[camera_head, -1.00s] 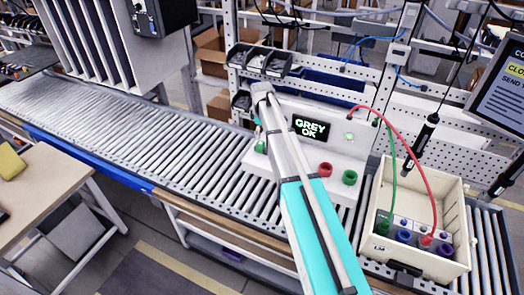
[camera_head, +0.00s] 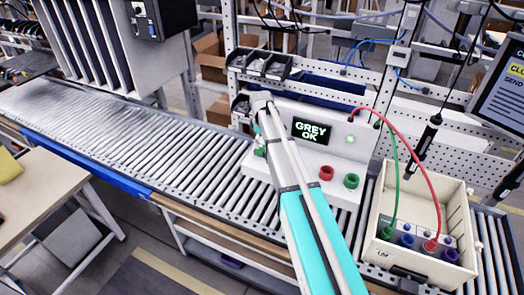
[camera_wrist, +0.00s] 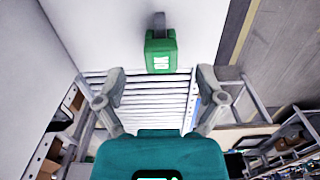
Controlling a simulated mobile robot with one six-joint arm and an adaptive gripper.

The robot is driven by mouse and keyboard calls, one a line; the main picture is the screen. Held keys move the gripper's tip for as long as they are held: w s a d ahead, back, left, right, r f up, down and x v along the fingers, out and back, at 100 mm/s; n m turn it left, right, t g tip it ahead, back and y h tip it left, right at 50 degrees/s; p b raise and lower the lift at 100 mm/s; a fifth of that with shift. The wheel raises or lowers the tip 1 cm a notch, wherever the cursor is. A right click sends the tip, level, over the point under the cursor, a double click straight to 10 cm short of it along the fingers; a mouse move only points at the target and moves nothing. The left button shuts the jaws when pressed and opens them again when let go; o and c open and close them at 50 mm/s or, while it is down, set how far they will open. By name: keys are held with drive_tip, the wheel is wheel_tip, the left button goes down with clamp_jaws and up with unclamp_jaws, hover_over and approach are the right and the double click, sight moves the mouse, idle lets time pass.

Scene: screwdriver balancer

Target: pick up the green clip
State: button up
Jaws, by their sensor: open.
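The green clip (camera_wrist: 161,52) is in the upper middle of the wrist view, a boxy green body with white lettering and a grey stub at its far end. It appears against a pale, flat surface. My gripper (camera_wrist: 160,88) is open and empty, with one finger on each side and the clip beyond the fingertips, roughly centred between them. In the head view, a small green part (camera_head: 259,151) shows at the left end of the white test box (camera_head: 345,150), partly hidden by my arm. My fingers cannot be made out there.
The test box reads "GREY OK" and has a red socket (camera_head: 326,173) and a green socket (camera_head: 351,181). Red and green leads run into the cream crate (camera_head: 456,215) at the right. The roller conveyor (camera_head: 150,135) is clear at the left. Black bins (camera_head: 258,65) hang behind.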

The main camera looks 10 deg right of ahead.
sight(260, 149)
drive_tip(key=shift+a+f+b, duration=0.2)
drive_tip(key=shift+f+b, duration=2.2)
drive_tip(key=shift+f, duration=0.1)
drive_tip(key=shift+c, duration=0.2)
drive_tip(key=c, duration=1)
drive_tip(key=shift+r, duration=0.2)
wheel_tip(260, 149, up, 3)
drive_tip(key=p, duration=0.3)
drive_tip(key=s+d+r+p, duration=0.1)
drive_tip(key=s+r+p, duration=0.8)
drive_tip(key=s, duration=0.5)
drive_tip(key=shift+r+p, duration=0.35)
drive_tip(key=shift+p, duration=0.2)
drive_tip(key=shift+f, duration=0.15)
